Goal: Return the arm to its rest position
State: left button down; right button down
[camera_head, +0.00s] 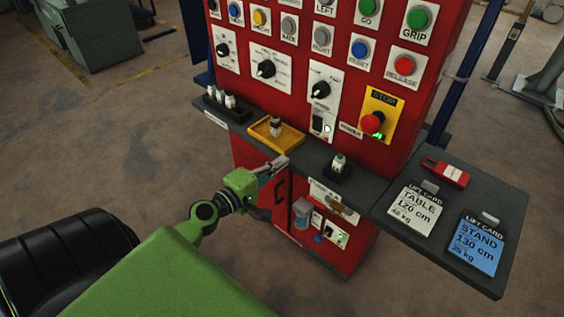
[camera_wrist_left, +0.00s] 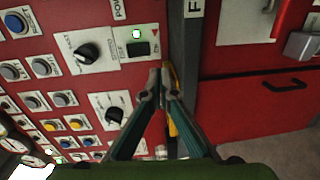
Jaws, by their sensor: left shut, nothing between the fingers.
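My left arm is green and reaches in from the lower left in the head view. Its gripper (camera_head: 281,162) is shut and empty, in front of the red control panel (camera_head: 330,40), close to the panel's dark ledge (camera_head: 305,150). In the left wrist view the gripper (camera_wrist_left: 160,72) shows its two fingers meeting at the tips, with the panel behind on the left and the red cabinet front (camera_wrist_left: 260,115) on the right. My right gripper is in neither view.
On the ledge are a yellow tray (camera_head: 290,138) with a small part, a dark rack (camera_head: 217,104) and a dark holder (camera_head: 338,172). A side shelf at right bears two lift cards, white (camera_head: 412,208) and blue (camera_head: 478,245), and a red item (camera_head: 446,172). Open floor lies left.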

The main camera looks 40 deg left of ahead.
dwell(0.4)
pick_arm(q)
jog(key=s+d+f+m+g, duration=0.1)
jog(key=s+f+m+g, duration=0.2)
jog(key=f, duration=0.8)
jog(key=s+d+f+m+g+y, duration=0.15)
jog(key=s+f, duration=0.35)
jog(key=f, duration=0.6)
jog(key=s+d+f+m+g+h, duration=0.1)
jog(key=s+d+f+m+g, duration=0.2)
jog(key=f, duration=0.8)
jog(key=s+d+f+m+g, duration=0.2)
jog(key=s+f+m, duration=0.2)
jog(key=s, duration=0.7)
jog(key=s+d+f+m+g, duration=0.3)
jog(key=s+f+m, duration=0.1)
jog(key=s+f, duration=0.5)
jog(key=s+d+f+m+g, duration=0.2)
jog(key=s+f, duration=0.5)
jog(key=s, duration=0.5)
jog(key=shift+s+d+m+g+y, duration=0.4)
jog(key=shift+m+g, duration=0.35)
jog(key=shift+m, duration=0.3)
jog(key=shift+w, duration=0.15)
